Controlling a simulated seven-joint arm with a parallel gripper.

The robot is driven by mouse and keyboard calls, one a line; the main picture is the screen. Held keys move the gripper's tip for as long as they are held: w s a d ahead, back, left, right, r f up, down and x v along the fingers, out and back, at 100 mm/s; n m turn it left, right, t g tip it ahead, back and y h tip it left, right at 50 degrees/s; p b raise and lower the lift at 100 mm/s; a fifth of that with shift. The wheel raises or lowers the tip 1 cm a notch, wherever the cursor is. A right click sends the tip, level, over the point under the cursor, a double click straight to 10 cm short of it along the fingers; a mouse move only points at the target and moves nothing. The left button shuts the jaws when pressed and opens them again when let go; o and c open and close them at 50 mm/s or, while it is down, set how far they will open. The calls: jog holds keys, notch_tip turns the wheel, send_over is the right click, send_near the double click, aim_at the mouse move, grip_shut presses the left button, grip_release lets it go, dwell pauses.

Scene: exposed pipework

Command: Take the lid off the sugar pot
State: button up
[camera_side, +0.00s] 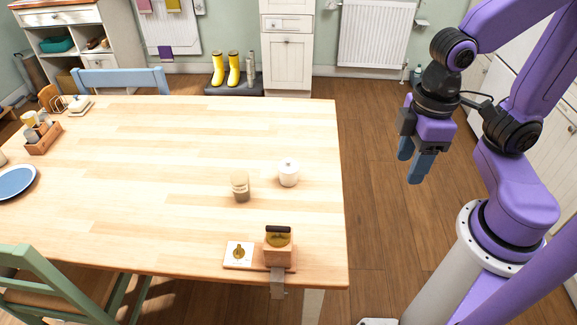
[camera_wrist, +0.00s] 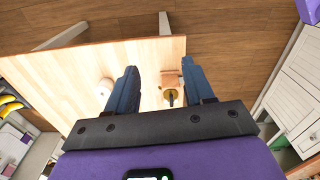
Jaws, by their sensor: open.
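The sugar pot (camera_side: 288,176) is a small, round white pot standing upright near the right edge of the wooden table. Its white lid (camera_side: 288,164) with a small knob sits on top. A whitish round shape at the left in the wrist view (camera_wrist: 105,87) looks like the same pot, partly cut off by my finger. My gripper (camera_side: 411,162) has blue fingers pointing down. It hangs in the air to the right of the table, well apart from the pot. It also shows in the wrist view (camera_wrist: 161,72), with its fingers spread and nothing between them.
The table (camera_side: 160,180) is otherwise largely clear. A green chair (camera_side: 45,285) stands at front left.

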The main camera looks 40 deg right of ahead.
jog(key=w+a+m, duration=0.4)
jog(key=w+m, duration=0.5)
jog(key=w, duration=0.2)
jog(key=m, duration=1.9)
send_over(289, 159)
notch_tip(289, 159, down, 5)
notch_tip(289, 159, down, 12)
jog(key=shift+w+a+r, duration=0.1)
jog(key=shift+a+r, duration=0.05)
jog(key=shift+r, duration=0.1)
jog(key=shift+f, duration=2.7)
grip_shut()
